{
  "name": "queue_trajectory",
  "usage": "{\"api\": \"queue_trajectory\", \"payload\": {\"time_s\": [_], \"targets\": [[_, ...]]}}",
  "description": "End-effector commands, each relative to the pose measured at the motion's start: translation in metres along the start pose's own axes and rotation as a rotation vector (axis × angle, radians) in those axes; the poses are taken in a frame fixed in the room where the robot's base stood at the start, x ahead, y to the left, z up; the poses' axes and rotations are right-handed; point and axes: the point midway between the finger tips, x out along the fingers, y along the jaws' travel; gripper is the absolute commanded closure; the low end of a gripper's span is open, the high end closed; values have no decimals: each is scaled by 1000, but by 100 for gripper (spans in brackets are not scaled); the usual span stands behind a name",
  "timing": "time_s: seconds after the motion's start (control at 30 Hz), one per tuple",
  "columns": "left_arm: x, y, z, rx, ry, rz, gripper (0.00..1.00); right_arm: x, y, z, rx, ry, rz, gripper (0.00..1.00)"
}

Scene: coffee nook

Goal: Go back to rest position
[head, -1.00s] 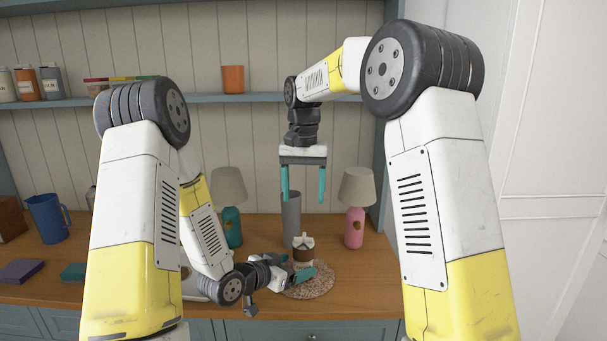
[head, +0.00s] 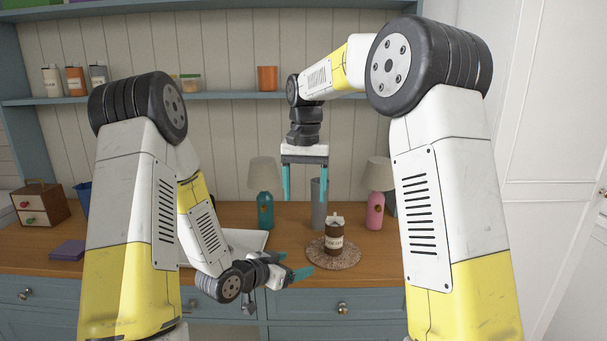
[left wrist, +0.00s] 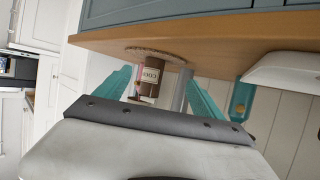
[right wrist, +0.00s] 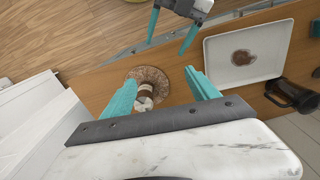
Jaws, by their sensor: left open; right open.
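My left gripper (head: 298,274) is low in the head view, in front of the counter edge, open and empty. Its teal fingers point toward a brown canister with a white label (head: 334,234), which stands upright on a round woven mat (head: 345,262). The canister also shows between the fingers in the left wrist view (left wrist: 151,78). My right gripper (head: 304,180) hangs higher, fingers down, open and empty above the back of the counter. In the right wrist view the canister (right wrist: 146,98) and mat (right wrist: 160,80) lie below and beyond its fingers.
A teal-based lamp (head: 265,205), a grey cylinder (head: 318,208) and a pink-based lamp (head: 375,208) stand at the back. A white tray (right wrist: 218,78) with a brown patch lies beside the mat. A small drawer box (head: 40,205) and purple block (head: 68,250) are at left.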

Motion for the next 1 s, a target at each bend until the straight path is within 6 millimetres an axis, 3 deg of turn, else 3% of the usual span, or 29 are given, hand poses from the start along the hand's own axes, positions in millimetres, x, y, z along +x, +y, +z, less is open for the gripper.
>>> {"api": "queue_trajectory", "payload": {"time_s": [0.37, 0.57, 0.77, 0.87, 1.0], "targets": [[-17, -22, -19, 26, -88, -76, 21, -20, 28, 19, -12, 41, -44, 31], [-40, -41, -37, 25, -168, -154, 21, -35, 51, 40, -30, 85, -82, 31], [-90, -59, -66, -21, -274, -273, 21, -53, 86, 80, -54, 166, -137, 31], [-128, -61, -82, -78, -333, -335, 21, -58, 106, 109, -74, 222, -164, 31], [-184, -48, -98, -187, -401, -392, 21, -58, 129, 150, -97, 305, -192, 31]]}}
